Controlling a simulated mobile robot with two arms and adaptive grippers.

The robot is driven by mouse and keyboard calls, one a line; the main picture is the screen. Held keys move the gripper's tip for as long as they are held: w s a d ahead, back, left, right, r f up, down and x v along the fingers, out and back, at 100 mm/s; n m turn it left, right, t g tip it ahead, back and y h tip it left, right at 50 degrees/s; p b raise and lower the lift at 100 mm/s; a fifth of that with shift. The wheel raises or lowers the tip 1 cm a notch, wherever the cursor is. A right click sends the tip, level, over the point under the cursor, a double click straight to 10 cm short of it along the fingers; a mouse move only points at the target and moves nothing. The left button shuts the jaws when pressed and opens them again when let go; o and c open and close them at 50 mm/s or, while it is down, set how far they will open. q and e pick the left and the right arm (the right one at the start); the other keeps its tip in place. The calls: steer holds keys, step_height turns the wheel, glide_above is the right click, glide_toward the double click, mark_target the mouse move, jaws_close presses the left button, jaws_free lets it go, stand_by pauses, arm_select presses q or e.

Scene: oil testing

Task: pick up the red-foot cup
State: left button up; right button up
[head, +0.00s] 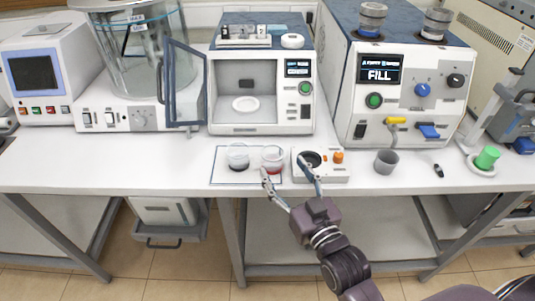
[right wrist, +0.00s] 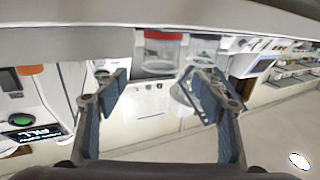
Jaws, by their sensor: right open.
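The red-foot cup (head: 272,155) is a clear cup with a red base. It stands upright on the outlined mat (head: 218,179) on the bench. Right beside it on the left stands a similar clear cup with a dark foot (head: 238,158). My right gripper (head: 284,169) is open and empty in front of the red-foot cup, slightly to its right; its left finger shows near the cup's base. In the right wrist view the red-foot cup (right wrist: 162,52) shows beyond the gap between the open fingers (right wrist: 158,88), with its red base upward in the picture. My left gripper is out of view.
A small device with a dark round well and orange knob (head: 338,158) stands close right of the cups. A grey cup (head: 386,161) stands farther right. Behind are an open-doored chamber (head: 260,122) and the FILL machine (head: 405,110). Bench left of the mat is clear.

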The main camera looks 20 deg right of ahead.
mark_target(277, 161)
steer(key=shift+w+r, duration=0.1)
steer(key=shift+w, duration=0.3)
steer(key=shift+w+a, duration=0.1)
steer(key=shift+w, duration=0.2)
steer(key=shift+w+a+p, duration=0.15)
steer(key=shift+w+p, duration=0.35)
steer(key=shift+w, duration=0.55)
steer(key=w, duration=0.3)
steer(key=shift+w+a+f+p, duration=0.1)
steer(key=shift+a+f+p, duration=0.1)
steer(key=shift+f+p, duration=0.1)
steer(key=shift+w, duration=0.2)
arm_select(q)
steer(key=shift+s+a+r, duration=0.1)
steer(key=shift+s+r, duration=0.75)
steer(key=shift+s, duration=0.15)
arm_select(e)
steer(key=c, duration=1.4)
